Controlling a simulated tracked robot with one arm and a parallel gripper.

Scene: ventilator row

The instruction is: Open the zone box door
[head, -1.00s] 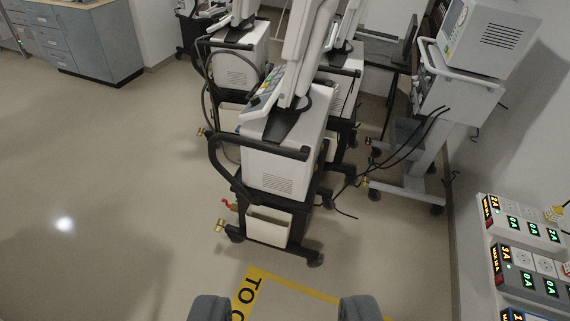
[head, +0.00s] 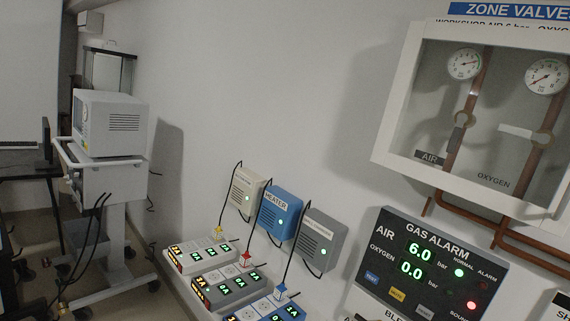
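The zone valve box (head: 400,95) is on the wall at the upper right, under a blue sign reading "ZONE VALVE". It has a white frame and a clear front, and its right side is cut off by the picture edge. Through the front I see two round gauges, copper pipes and two valves, labelled AIR and OXYGEN. The door appears shut; no handle can be made out. My gripper is not in view now.
A grey gas alarm panel (head: 425,270) below the box reads air 6.0 and oxygen 0.0, with a red light lit. Power strips (head: 220,285) and small wall units (head: 278,212) are at lower centre. A wheeled machine (head: 108,125) stands at left.

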